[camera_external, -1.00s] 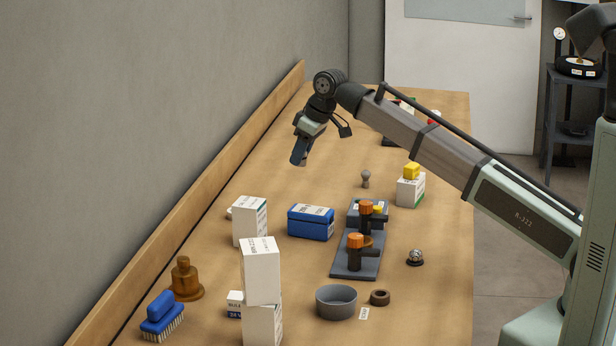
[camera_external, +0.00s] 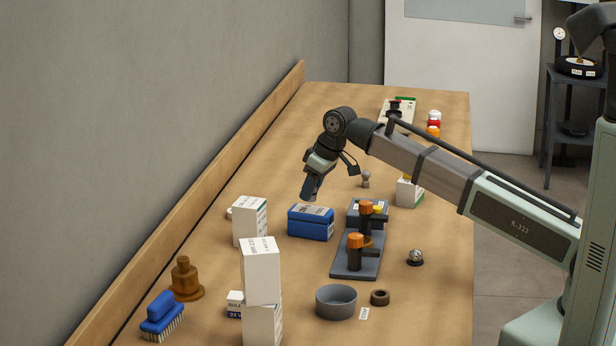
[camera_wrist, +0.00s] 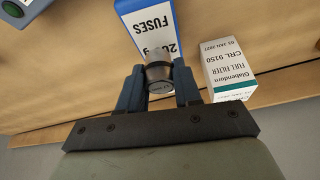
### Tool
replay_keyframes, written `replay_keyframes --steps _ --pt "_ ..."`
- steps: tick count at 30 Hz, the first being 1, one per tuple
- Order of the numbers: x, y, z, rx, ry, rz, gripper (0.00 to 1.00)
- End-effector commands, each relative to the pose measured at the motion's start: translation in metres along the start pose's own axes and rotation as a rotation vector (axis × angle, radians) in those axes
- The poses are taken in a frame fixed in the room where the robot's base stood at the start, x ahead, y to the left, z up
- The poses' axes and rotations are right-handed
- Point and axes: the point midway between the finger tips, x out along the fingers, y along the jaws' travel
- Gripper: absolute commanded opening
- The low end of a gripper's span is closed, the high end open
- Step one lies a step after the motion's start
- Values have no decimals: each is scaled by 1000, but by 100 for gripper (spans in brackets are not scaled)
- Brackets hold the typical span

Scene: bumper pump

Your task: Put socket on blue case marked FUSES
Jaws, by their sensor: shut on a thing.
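The socket (camera_wrist: 160,74), a short grey metal cylinder, is between the two fingers of my gripper (camera_wrist: 160,88) in the wrist view. My gripper is shut on it. The blue case (camera_wrist: 146,22) with a white label reading FUSES is just beyond the socket in that view. In the external view the blue case (camera_external: 311,224) lies on the bench, and my gripper (camera_external: 309,197) is just above its far side, pointing down. The socket is barely visible there at the fingertips. Whether it touches the case I cannot tell.
A white filter box (camera_wrist: 228,68) stands beside the case; it also shows in the external view (camera_external: 250,221). A grey stand with orange knobs (camera_external: 355,257) is right of the case. Stacked white boxes (camera_external: 260,275) and a grey bowl (camera_external: 336,301) are nearer the camera.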

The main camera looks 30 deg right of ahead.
Motion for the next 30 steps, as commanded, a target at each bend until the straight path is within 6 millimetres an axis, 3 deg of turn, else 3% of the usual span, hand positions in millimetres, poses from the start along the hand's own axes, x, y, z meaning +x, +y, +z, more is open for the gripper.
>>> replay_keyframes --steps 6,17,18,26,30 --pt "21 0 9 0 0 0 0" --pt "24 0 10 0 -1 0 0" --pt "24 0 10 0 -1 0 34" --pt "24 0 10 0 -1 0 59" --pt "24 0 10 0 -1 0 59"
